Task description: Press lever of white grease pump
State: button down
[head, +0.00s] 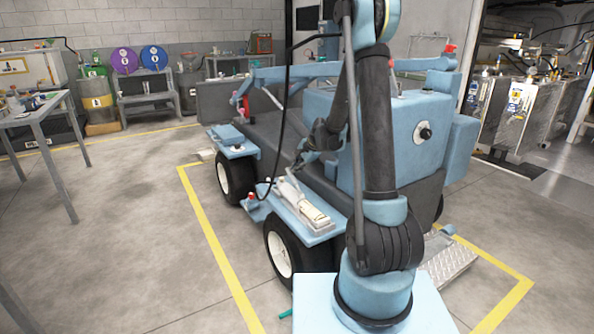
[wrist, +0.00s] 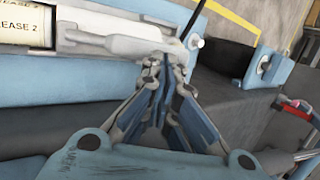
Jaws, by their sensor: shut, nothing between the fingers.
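The white grease pump (head: 312,212) lies along the blue fender over a front wheel of the vehicle in the head view. In the wrist view its pale body (wrist: 82,14) carries a label ending in "EASE 2", and a pale grey lever-like part (wrist: 115,45) runs along it towards the fingers. My gripper (head: 291,172) is just beyond the pump's far end in the head view. In the wrist view my gripper (wrist: 162,62) is shut and empty, its fingertips right at the end of the grey part. I cannot tell if they touch.
The blue fender (wrist: 60,85) lies under the pump. A blue bracket (wrist: 265,65) and a red-handled part (wrist: 297,105) are at the right of the wrist view. The vehicle's blue body (head: 405,150) stands behind. Open floor (head: 130,230) lies to the left.

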jog(key=shift+w+a+f+g+h, duration=0.3)
jog(key=shift+w+f+g, duration=0.15)
jog(key=shift+g, duration=0.05)
jog(key=shift+w+a+f+g+h, duration=0.3)
jog(key=shift+w+f+g, duration=0.1)
jog(key=shift+f+g, duration=0.1)
jog(key=shift+w+a+f+m+g+h, duration=0.15)
jog(key=shift+w+f+g+h, duration=0.2)
jog(key=shift+f+g, duration=0.2)
jog(key=shift+w+a+f+m+g+h, duration=0.15)
jog(key=shift+w+f+g+h, duration=0.15)
jog(key=shift+f+g, duration=0.25)
jog(key=shift+f, duration=0.55)
jog(key=shift+w, duration=0.1)
jog(key=v, duration=1.4)
jog(key=shift+w+a, duration=0.35)
jog(key=shift+w, duration=0.05)
